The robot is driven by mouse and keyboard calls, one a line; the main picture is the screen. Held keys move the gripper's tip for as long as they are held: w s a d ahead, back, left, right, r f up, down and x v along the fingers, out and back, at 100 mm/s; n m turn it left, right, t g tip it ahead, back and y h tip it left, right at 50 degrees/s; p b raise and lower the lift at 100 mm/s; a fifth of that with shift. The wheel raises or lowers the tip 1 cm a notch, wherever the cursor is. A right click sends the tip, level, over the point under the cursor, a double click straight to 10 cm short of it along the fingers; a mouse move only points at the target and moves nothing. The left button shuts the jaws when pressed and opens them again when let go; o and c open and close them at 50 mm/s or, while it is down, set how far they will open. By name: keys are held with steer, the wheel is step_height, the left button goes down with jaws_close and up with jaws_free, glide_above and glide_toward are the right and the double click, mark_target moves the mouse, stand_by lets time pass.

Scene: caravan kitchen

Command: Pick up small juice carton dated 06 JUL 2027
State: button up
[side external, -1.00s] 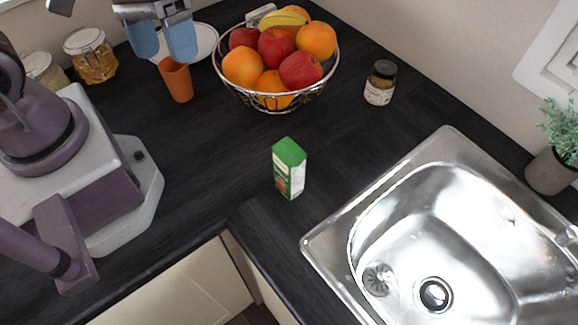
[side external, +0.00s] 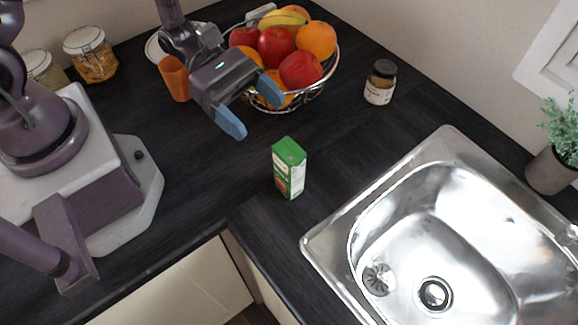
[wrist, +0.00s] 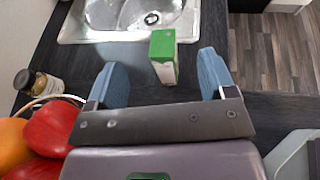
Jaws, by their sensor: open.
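A small green and white juice carton (side external: 289,168) stands upright on the dark countertop, left of the sink. Its printed date is too small to read. My gripper (side external: 252,113) is open and empty, above the counter, up and to the left of the carton and in front of the fruit basket. In the wrist view the carton (wrist: 163,56) shows beyond the fingertips, between the two blue fingers of my gripper (wrist: 161,72), and apart from them.
A wire fruit basket (side external: 285,106) with apples, oranges and bananas stands close behind my gripper. An orange cup (side external: 174,79) is to its left. A small jar (side external: 380,83) stands behind the carton. The steel sink (side external: 450,150) lies to the right. The counter around the carton is clear.

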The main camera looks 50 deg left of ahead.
mark_target(289, 161)
steer(key=shift+w+d+f, duration=0.25)
steer(key=shift+d+f, duration=0.9)
steer(key=shift+f, duration=0.05)
steer(key=shift+w+d+f, duration=0.2)
steer(key=shift+d+f, duration=0.95)
steer(key=shift+d, duration=0.05)
steer(key=shift+w+d+f, duration=0.25)
steer(key=shift+d+f, duration=0.9)
steer(key=shift+f, duration=0.05)
steer(key=c, duration=1.2)
